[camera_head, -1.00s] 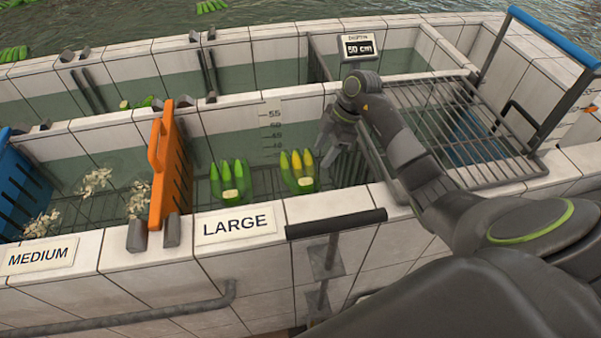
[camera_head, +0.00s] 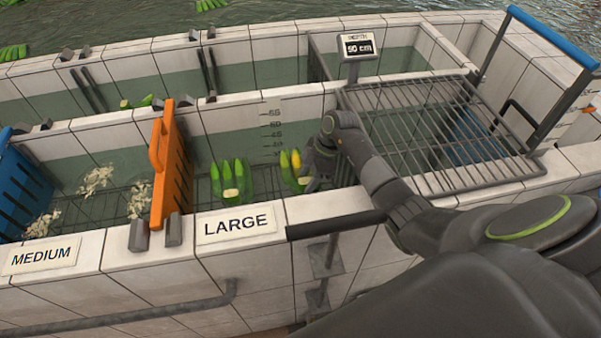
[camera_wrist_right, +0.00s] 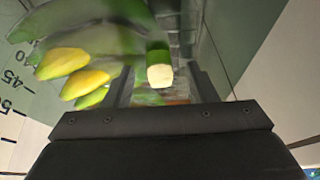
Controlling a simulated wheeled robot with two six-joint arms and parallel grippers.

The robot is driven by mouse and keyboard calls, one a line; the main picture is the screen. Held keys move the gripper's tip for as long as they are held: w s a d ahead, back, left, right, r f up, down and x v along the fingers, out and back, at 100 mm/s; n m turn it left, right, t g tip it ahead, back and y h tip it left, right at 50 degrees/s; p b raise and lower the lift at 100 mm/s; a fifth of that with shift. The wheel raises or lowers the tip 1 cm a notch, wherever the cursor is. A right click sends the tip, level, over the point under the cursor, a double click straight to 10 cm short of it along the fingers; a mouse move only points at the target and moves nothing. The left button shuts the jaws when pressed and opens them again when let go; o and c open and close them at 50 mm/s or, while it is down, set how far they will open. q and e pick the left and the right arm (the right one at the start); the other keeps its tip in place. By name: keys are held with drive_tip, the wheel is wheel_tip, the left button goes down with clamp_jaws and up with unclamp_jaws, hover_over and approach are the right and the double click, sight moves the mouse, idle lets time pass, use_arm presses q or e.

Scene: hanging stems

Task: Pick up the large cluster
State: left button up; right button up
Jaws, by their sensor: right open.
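Two banana clusters sit in the compartment labelled LARGE in the head view. The left cluster (camera_head: 230,177) is green. The right cluster (camera_head: 291,166) has a yellow finger among green ones. My right gripper (camera_head: 314,184) is at the right side of this right cluster and partly covers it. In the right wrist view, yellow-tipped green fingers (camera_wrist_right: 75,62) fill the upper left. The cluster's pale cut crown (camera_wrist_right: 160,76) shows between the open jaws of my right gripper (camera_wrist_right: 163,92). I cannot tell whether the jaws touch it. My left gripper is out of view.
An orange divider (camera_head: 164,165) bounds the LARGE compartment on the left. A metal grate (camera_head: 430,125) lies at its right. A dark bar (camera_head: 335,224) runs along the front wall. A depth display (camera_head: 359,46) stands behind. Pale flowers (camera_head: 97,181) float in the MEDIUM compartment.

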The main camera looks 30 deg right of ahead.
clamp_jaws()
drive_tip(key=shift+w+r, duration=0.1)
drive_tip(key=shift+r, duration=0.05)
